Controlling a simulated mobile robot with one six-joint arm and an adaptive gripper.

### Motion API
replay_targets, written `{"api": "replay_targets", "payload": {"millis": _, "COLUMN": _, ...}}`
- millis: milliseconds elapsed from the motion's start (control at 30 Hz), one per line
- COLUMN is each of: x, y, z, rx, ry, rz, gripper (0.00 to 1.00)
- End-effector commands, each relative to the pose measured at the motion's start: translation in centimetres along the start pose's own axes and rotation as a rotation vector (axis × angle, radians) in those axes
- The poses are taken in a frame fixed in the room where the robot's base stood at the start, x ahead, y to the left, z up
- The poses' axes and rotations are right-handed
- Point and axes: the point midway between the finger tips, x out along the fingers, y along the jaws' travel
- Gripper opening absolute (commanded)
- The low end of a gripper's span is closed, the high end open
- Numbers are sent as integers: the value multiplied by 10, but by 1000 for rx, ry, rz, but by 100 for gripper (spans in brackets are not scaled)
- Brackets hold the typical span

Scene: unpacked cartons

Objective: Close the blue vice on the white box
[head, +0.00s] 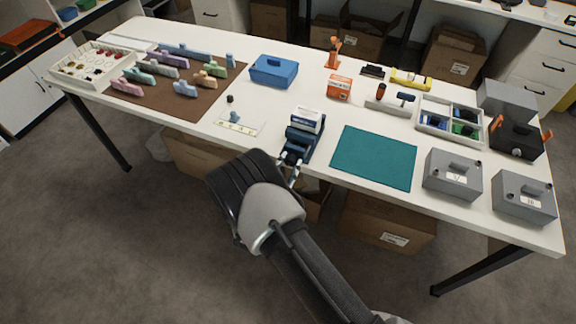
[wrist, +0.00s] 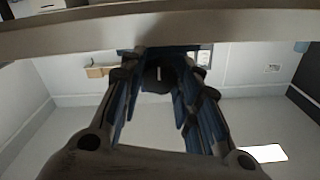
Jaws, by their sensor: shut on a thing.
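The blue vice (head: 302,143) stands at the front edge of the white table. The white box (head: 307,121) sits upright in its jaws, and I cannot tell whether any gap is left beside it. My gripper (head: 291,172) is just in front of the vice, at table-edge height. In the wrist view my gripper (wrist: 158,95) has its blue-padded fingers on both sides of a dark round knob (wrist: 158,76) with a white mark, the vice's handle. It is shut on that knob. The contact points are partly hidden by the fingers.
A teal mat (head: 374,157) lies right of the vice, with grey boxes (head: 453,174) beyond it. A small white card (head: 238,123) lies to the left. A blue case (head: 274,71) and an orange box (head: 339,87) stand behind. Cardboard cartons (head: 388,222) are under the table.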

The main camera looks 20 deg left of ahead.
Motion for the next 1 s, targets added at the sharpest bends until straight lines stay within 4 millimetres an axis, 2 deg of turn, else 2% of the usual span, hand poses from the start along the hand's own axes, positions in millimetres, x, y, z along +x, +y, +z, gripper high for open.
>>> {"api": "replay_targets", "payload": {"millis": 1000, "x": 0, "y": -2, "z": 0, "rx": 964, "ry": -2, "rz": 2, "gripper": 6}}
